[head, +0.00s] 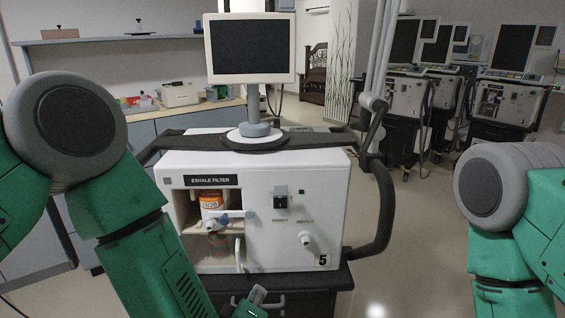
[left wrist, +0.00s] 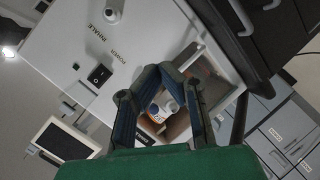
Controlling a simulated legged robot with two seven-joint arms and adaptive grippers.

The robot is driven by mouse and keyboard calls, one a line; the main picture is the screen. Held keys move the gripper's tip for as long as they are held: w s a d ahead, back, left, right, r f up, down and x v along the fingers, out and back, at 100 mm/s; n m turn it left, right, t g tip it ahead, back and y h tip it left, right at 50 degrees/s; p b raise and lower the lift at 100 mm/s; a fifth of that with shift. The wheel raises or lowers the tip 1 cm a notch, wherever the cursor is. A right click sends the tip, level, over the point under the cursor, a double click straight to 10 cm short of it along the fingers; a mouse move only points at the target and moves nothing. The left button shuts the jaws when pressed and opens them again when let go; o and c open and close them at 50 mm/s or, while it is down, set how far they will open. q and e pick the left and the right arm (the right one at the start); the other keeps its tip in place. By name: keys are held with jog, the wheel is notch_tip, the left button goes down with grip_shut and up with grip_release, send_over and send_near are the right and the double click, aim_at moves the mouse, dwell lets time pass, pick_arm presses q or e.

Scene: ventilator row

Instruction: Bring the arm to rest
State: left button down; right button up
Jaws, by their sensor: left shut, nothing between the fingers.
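My left arm comes in from the left in the head view, and its gripper (head: 257,295) shows only in part at the bottom, below the front of ventilator 5 (head: 325,200). In the left wrist view my left gripper (left wrist: 166,68) is shut, its fingertips together with nothing between them. Behind the fingers is the ventilator's open filter bay (head: 177,212), with an orange and white filter (head: 210,200) inside and a blue lever (head: 236,216) at its front. The filter also shows between the fingers in the wrist view (left wrist: 160,113). My right arm shows at the right edge; its gripper is out of view.
The ventilator's screen (head: 252,47) stands on top, and a dark handle (head: 384,205) curves out at its right side. A counter (head: 150,112) with small boxes is behind at left. More ventilators (head: 509,88) stand at back right. Floor (head: 415,235) is clear at right.

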pick_arm(q)
jog(key=s+a+f+m+g+p, duration=0.1)
jog(key=s+a+f+m+g, duration=0.4)
jog(key=s+a+f, duration=0.3)
jog(key=s+a+f+m+g+y+p, duration=0.1)
jog(key=s+a+f+m+g, duration=0.2)
jog(key=s+a, duration=0.4)
jog(key=s+a+f+m+g+y, duration=0.1)
jog(key=s+a+f+m+g, duration=0.2)
jog(key=s+a, duration=0.5)
jog(key=s+f+g, duration=0.1)
jog(key=s+g, duration=0.1)
jog(key=s, duration=0.3)
jog(key=shift+a+f+p, duration=0.2)
jog(key=shift+f+p, duration=0.05)
jog(key=shift+p, duration=0.15)
